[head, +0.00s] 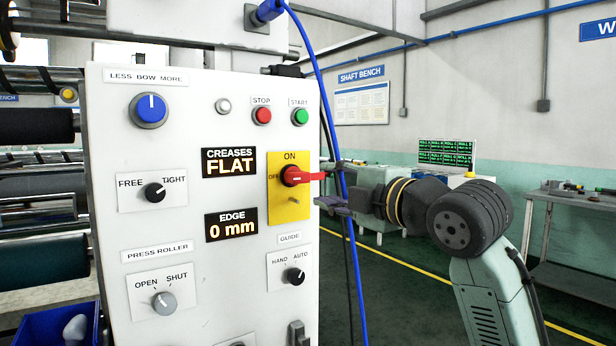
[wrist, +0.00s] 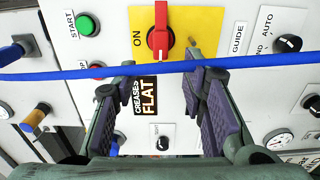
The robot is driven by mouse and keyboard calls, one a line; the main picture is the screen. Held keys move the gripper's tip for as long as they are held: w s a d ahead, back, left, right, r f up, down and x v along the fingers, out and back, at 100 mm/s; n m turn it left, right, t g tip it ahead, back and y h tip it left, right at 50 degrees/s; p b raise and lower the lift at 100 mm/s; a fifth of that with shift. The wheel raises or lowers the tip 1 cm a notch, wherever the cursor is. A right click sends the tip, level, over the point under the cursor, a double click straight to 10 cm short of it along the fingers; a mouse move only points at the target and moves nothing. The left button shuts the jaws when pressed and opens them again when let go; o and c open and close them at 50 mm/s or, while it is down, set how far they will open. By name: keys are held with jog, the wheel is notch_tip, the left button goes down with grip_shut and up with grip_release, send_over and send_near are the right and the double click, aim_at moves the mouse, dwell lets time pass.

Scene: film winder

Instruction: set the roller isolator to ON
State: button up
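The roller isolator is a yellow plate (head: 288,208) with a red handle (head: 303,176) on the white panel. ON is printed above the handle and OFF to its left. The handle lies level, its long end pointing right, away from OFF. In the wrist view, turned sideways, the red handle (wrist: 160,38) is at the top centre with ON to its left. My gripper (head: 331,184) is open and empty, just right of the handle's tip, one finger higher and one lower. The wrist view shows both fingers (wrist: 165,75) spread apart; I cannot tell whether either touches the handle.
A blue cable (head: 323,85) hangs beside the panel's right edge near my gripper and crosses the wrist view (wrist: 90,73). The STOP button (head: 262,115) and START button (head: 300,116) sit above the isolator, the GUIDE knob (head: 294,276) below.

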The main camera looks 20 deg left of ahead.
aim_at(302, 179)
jog(key=p+x, duration=0.2)
jog(key=x, duration=0.7)
jog(key=shift+w+a, duration=0.2)
grip_shut()
